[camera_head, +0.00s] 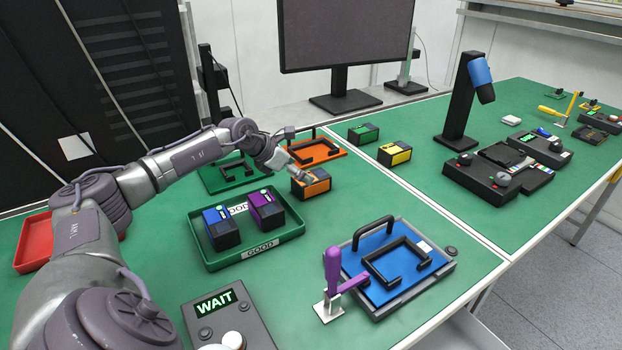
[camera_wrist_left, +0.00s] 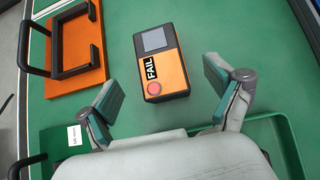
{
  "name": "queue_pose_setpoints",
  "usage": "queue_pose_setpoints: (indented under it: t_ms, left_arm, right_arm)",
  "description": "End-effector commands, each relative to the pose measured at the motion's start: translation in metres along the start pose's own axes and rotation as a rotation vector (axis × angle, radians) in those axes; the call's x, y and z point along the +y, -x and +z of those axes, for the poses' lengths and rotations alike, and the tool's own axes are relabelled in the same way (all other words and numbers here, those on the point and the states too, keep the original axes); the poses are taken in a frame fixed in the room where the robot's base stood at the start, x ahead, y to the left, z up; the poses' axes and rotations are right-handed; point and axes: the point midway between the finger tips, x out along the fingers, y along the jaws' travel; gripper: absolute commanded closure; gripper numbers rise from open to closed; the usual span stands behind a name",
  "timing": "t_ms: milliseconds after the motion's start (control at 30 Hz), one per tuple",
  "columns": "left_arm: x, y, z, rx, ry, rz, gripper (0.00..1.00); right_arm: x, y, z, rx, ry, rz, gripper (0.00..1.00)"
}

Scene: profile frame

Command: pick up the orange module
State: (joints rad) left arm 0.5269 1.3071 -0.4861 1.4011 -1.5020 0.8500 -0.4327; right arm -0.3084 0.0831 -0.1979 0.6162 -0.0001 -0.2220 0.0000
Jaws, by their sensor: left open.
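The orange module (camera_head: 311,184) stands on the green table behind the green tray marked GOOD. In the left wrist view the orange module (camera_wrist_left: 163,63) shows a grey screen, a FAIL label and a red button. My left gripper (camera_head: 287,166) is just above and beside it in the head view. In the left wrist view my left gripper (camera_wrist_left: 168,97) is open, its two green-padded fingers apart, with the module lying ahead between and beyond them. Nothing is between the pads. My right gripper is not in view.
The green tray (camera_head: 257,251) holds a blue and a purple module. An orange fixture plate (camera_head: 333,152) with a black handle lies close behind the module. Green (camera_head: 363,133) and yellow (camera_head: 394,153) modules stand to the right. A blue fixture (camera_head: 413,281) sits in front right.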

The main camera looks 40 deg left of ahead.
Motion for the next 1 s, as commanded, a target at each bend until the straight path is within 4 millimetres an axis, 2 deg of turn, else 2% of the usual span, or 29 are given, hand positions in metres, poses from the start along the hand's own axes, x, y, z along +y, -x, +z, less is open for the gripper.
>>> queue_pose_setpoints:
  t_ms: [67,333,600,900,933,1000]
  left_arm:
    - [0.0,-0.015,-0.001,-0.003,0.002,-0.002,0.08]
    - [-0.001,-0.035,-0.001,-0.001,0.0,-0.001,0.08]
    - [-0.002,-0.074,0.0,-0.001,0.002,-0.001,0.08]
    - [-0.002,-0.078,0.002,0.001,-0.001,0.001,0.08]
    - [-0.002,-0.078,0.002,0.001,-0.001,0.001,0.1]
    - [-0.002,-0.078,0.002,0.001,-0.001,0.001,0.22]
  right_arm:
    - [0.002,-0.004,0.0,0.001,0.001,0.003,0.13]
    - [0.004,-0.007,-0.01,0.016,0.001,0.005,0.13]
    - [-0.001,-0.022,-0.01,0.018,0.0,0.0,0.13]
    - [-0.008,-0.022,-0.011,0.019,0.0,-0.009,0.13]
    - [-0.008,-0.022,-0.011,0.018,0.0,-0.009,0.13]
    - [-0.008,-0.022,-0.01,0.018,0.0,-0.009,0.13]
